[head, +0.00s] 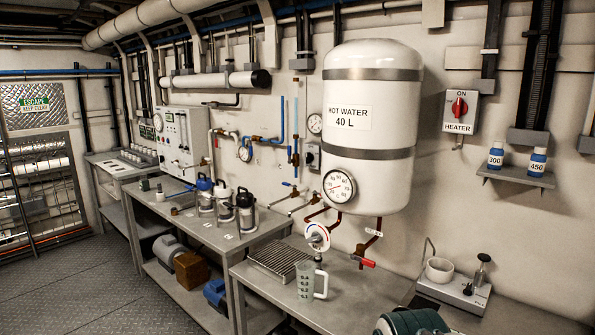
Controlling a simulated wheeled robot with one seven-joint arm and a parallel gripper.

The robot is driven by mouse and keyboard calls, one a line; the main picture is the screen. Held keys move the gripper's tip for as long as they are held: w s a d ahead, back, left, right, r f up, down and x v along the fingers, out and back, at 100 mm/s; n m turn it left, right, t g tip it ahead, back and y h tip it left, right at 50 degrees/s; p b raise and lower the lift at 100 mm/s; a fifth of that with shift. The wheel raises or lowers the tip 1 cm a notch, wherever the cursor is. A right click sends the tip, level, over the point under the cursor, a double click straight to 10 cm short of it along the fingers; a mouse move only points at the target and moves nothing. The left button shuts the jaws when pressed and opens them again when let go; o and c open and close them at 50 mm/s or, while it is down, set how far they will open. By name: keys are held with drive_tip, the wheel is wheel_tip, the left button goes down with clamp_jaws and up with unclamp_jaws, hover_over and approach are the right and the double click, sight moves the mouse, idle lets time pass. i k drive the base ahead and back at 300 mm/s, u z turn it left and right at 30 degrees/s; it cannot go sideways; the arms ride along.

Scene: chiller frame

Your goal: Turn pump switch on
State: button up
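No switch with a readable pump label shows in the head view. A small grey box with a dark knob (312,156) is on the wall just left of the hot water tank; its label and position cannot be read. A white control panel (180,138) with small gauges and controls is on the wall at the left, too small to read. The heater switch (459,107), with a red knob and "ON" above it, is on the wall right of the tank.
The white hot water tank (372,185) hangs over the bench (345,310). A measuring jug (308,283) and a drip grate (278,263) are on the bench. Pipes and valves line the wall. The floor (110,290) at the left is clear.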

sight(310, 157)
drive_tip(key=z, duration=0.35)
drive_tip(key=k, duration=0.3)
drive_tip(key=u, duration=1.4)
drive_tip(key=i, duration=1.45)
drive_tip(key=z, duration=0.6)
drive_tip(key=i, duration=0.95)
drive_tip(key=z, duration=1.15)
drive_tip(key=i, duration=0.2)
drive_tip(key=z, duration=0.05)
